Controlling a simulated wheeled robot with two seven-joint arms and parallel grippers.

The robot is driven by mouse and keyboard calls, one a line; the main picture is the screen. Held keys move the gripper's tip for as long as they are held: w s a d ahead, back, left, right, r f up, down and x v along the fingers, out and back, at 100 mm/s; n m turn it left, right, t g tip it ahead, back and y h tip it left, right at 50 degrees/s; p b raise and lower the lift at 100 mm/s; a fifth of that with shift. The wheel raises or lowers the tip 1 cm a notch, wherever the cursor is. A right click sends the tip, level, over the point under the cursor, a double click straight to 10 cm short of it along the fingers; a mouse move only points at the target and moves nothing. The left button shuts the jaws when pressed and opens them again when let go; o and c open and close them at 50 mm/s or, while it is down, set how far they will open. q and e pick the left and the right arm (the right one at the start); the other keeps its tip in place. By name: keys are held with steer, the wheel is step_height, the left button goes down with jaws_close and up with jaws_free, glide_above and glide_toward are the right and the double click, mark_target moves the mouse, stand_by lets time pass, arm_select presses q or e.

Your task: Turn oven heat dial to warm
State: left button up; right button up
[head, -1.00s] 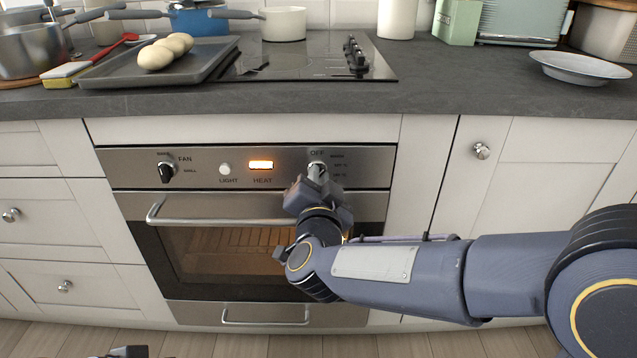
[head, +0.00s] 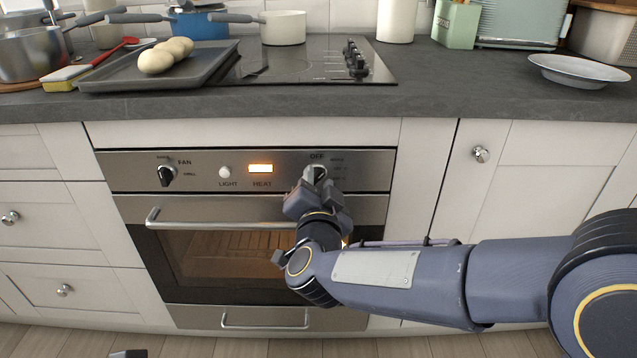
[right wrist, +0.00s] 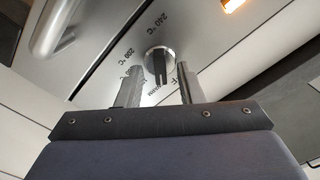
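The oven heat dial (head: 318,172) is a dark and silver knob at the right of the oven's control panel, below the word OFF. My right gripper (head: 312,186) is just below and in front of it, partly hiding it. In the right wrist view the dial (right wrist: 159,62) lies ahead, between the lines of the two fingers of my right gripper (right wrist: 160,86). The fingers are apart, with a gap on each side of the knob. The knob's black bar points down in that view, toward small lettering that seems to read warm. A dark piece, seemingly my left gripper (head: 129,353), barely shows at the bottom edge.
The oven handle (head: 220,224) runs across the door below the panel. The worktop (head: 440,97) overhangs above.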

steer(key=s+p, duration=0.2)
steer(key=s, duration=0.5)
steer(key=shift+s, duration=0.35)
steer(key=s+d+n+g+y, duration=0.35)
steer(key=d+g+y, duration=0.2)
steer(key=d, duration=0.35)
steer(key=s+d+f+n+g+h, duration=0.1)
steer(key=s+d+f+g, duration=0.2)
steer(key=s+d+f, duration=0.45)
steer(key=s+d+f+n+g+h, duration=0.15)
steer(key=s+d+f+g, duration=0.25)
steer(key=s, duration=0.6)
step_height(320, 180, up, 36)
steer(key=p, duration=3.5)
steer(key=shift+s+f+y+p, duration=0.25)
steer(key=shift+s+y+p, duration=0.05)
steer(key=shift+y, duration=0.1)
